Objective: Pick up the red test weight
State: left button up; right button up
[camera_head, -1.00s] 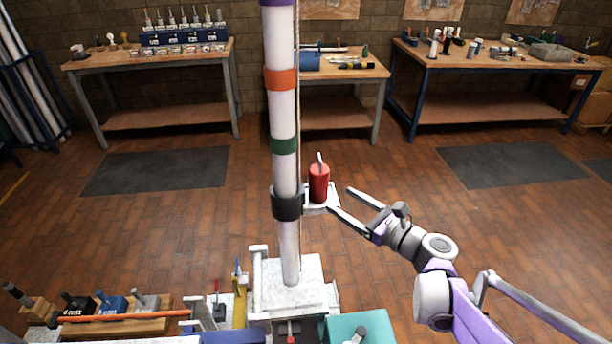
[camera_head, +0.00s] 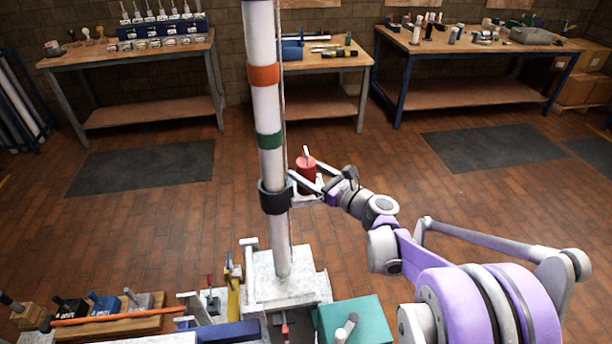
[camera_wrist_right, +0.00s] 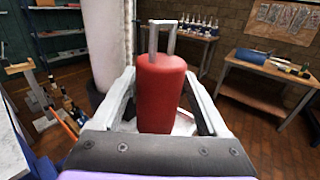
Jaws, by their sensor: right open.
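The red test weight (camera_head: 306,177) is a red cylinder with a pale handle on top. It stands upright on a small pale shelf (camera_head: 297,200) beside the dark collar of the white mast (camera_head: 272,150). My right gripper (camera_head: 306,178) has its fingers on either side of the weight. In the right wrist view the weight (camera_wrist_right: 160,90) stands between the two open fingers (camera_wrist_right: 160,100), with a gap visible on each side. The lower part of the weight is partly hidden by the gripper body. My left gripper is not in view.
The mast rises from a pale base block (camera_head: 283,280). A teal box (camera_head: 353,318) is at the front right of it, and a wooden tool rack (camera_head: 115,322) at the front left. Workbenches stand along the back wall. The brick floor around the shelf is clear.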

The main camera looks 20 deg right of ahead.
jog(key=shift+w+a, duration=0.1)
jog(key=shift+w, duration=0.15)
jog(key=shift+s, duration=0.1)
jog(key=shift+c, duration=0.9)
grip_shut()
